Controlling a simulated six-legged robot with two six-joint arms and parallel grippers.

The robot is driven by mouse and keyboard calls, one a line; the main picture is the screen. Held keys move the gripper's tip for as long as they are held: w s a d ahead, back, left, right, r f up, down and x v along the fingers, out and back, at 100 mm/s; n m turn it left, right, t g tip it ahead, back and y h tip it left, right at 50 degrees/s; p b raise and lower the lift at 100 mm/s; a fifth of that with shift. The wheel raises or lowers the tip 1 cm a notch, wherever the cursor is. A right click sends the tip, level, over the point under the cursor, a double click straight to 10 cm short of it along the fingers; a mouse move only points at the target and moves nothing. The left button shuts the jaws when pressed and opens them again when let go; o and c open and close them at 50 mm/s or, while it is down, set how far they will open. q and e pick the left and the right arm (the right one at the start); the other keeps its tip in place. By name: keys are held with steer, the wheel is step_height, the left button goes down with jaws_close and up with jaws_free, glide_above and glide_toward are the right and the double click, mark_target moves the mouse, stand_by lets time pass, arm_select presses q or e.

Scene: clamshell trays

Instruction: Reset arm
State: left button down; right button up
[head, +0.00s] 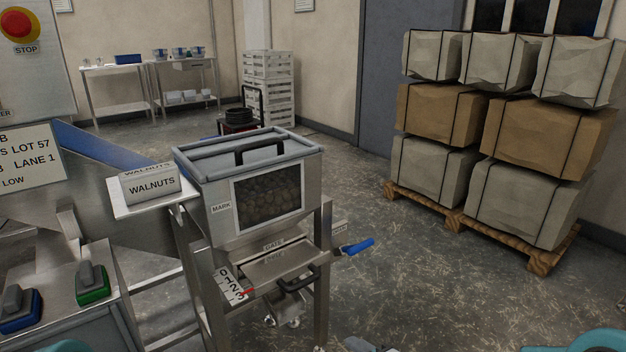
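Neither gripper can be made out in the head view. Teal rounded parts of my own arms show at the bottom left and bottom right edges, cut off by the frame. A walnut hopper (222,224) stands near the middle on a steel frame. It has a grey lid with a black handle and a window showing walnuts. A blue-handled lever (357,247) sticks out on its right. Below the window are a gate plate (277,264) and a number scale (230,285).
Green (93,285) and blue (20,312) handled tools sit at lower left. Stacked boxes on a pallet (455,217) stand right. Floor between is clear.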

steer(key=s+d+f+m+g+h, duration=0.1)
steer(key=s+f+m+g, duration=0.1)
steer(key=s+f+m, duration=0.35)
steer(key=s+d+f+m+g+h, duration=0.1)
steer(key=s+f+m+g, duration=0.1)
steer(key=f, duration=0.6)
steer(key=s+f+m+g+h, duration=0.1)
steer(key=s+f+m+g, duration=0.25)
steer(key=s+m, duration=0.5)
steer(key=s+f+m+g+h, duration=0.1)
steer(key=s+f+m+g, duration=0.3)
steer(key=s+m, duration=0.45)
step_height(320, 180, up, 31)
steer(key=p, duration=3.2)
steer(key=shift+s+t, duration=0.2)
steer(key=shift+t, duration=0.15)
steer(key=shift+m, duration=0.25)
steer(key=shift+a, duration=0.15)
